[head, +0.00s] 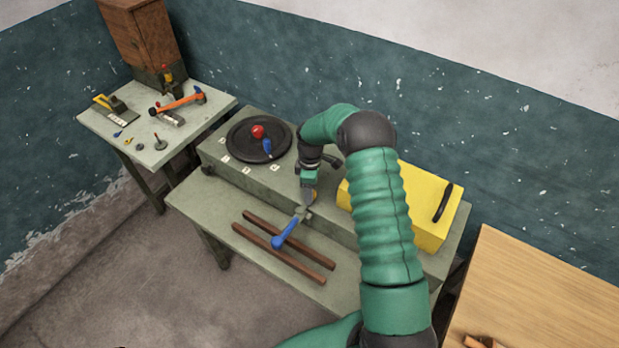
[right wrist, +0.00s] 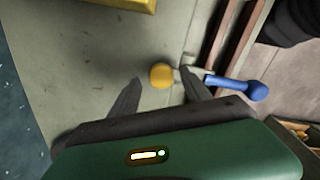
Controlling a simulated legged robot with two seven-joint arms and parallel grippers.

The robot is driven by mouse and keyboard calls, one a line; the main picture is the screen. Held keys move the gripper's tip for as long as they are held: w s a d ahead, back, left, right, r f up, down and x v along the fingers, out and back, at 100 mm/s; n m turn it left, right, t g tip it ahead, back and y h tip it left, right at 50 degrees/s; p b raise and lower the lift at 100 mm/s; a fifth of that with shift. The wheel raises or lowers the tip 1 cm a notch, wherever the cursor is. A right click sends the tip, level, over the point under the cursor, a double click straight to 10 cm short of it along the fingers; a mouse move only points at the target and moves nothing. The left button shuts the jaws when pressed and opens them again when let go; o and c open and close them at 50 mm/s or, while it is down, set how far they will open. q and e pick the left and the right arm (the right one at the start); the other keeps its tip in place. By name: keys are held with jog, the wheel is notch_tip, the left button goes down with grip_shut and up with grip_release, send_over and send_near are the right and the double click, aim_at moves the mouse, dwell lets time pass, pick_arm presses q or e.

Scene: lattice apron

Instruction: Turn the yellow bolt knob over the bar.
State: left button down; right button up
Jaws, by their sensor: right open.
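The yellow bolt knob (right wrist: 161,75) shows as a round ball in the right wrist view, beside a grey metal fitting with a blue-handled lever (right wrist: 236,86). In the head view the knob (head: 311,196) is a small patch partly hidden by my right gripper (head: 309,193). The lever's blue handle (head: 285,234) points toward the bench's front. My right gripper is open, and in the right wrist view its two fingers (right wrist: 160,80) stand on either side of the knob. Whether they touch it cannot be told. I cannot make out which part is the bar. My left gripper is not in view.
A yellow box (head: 419,199) with a black handle stands right of my right gripper. A black round plate (head: 240,141) with a red knob is at left. Two brown rails (head: 258,248) lie in front. A tool table (head: 146,152) and a wooden table (head: 545,290) flank the bench.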

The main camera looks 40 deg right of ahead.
notch_tip(320, 180, up, 16)
jog(key=b, duration=0.2)
jog(key=shift+w, duration=0.2)
jog(key=shift+f, duration=0.1)
jog(key=s+a+f+m+t+b, duration=0.1)
jog(key=s+a+m, duration=0.15)
jog(key=a, duration=0.45)
jog(key=s+a+f+m, duration=0.1)
jog(key=s+a, duration=0.2)
jog(key=a, duration=0.5)
jog(key=s+a+f+m+t, duration=0.1)
jog(key=s+a+f+m, duration=0.2)
jog(key=s+a, duration=0.6)
jog(key=s+m, duration=0.1)
jog(key=s, duration=0.2)
jog(key=shift+f+m+t, duration=0.15)
jog(key=shift+m+t, duration=0.15)
jog(key=shift+m, duration=0.05)
